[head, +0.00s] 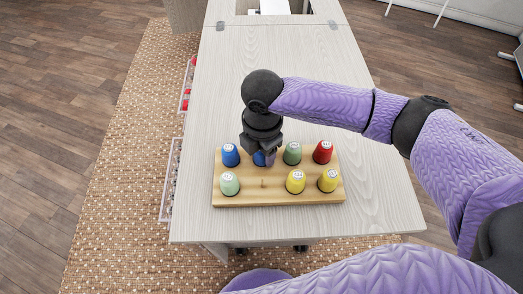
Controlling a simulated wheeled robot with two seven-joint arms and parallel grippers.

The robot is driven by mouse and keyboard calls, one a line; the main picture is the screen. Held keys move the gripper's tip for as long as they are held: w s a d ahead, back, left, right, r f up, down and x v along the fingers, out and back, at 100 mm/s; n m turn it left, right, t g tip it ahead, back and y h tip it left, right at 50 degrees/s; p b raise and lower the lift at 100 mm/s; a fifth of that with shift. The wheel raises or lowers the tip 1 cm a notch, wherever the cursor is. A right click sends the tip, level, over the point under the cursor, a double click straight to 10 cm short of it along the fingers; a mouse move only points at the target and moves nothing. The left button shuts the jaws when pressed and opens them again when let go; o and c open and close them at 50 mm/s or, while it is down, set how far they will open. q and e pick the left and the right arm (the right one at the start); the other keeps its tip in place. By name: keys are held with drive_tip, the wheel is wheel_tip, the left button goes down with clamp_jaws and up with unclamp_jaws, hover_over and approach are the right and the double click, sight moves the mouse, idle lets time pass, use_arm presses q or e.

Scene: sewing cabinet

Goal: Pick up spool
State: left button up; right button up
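A wooden spool rack (235,200) lies near the front edge of the cabinet top and holds several thread spools. The back row has a blue spool (230,156), another blue spool (259,160), a green spool (292,153) and a red spool (323,152). The front row has a pale green spool (229,184), a bare peg (262,183) and two yellow spools (295,182) (328,180). My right gripper (264,156) points down at the second blue spool and partly hides it. I cannot tell whether its fingers are closed on it. My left gripper is out of view.
The pale wooden cabinet top (260,55) is clear behind the rack. Clear drawers (171,180) stick out at its left side, over a woven rug (120,190). A white object (274,6) shows in an opening at the far end.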

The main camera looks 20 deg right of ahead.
drive_tip(key=c, duration=0.5)
clamp_jaws()
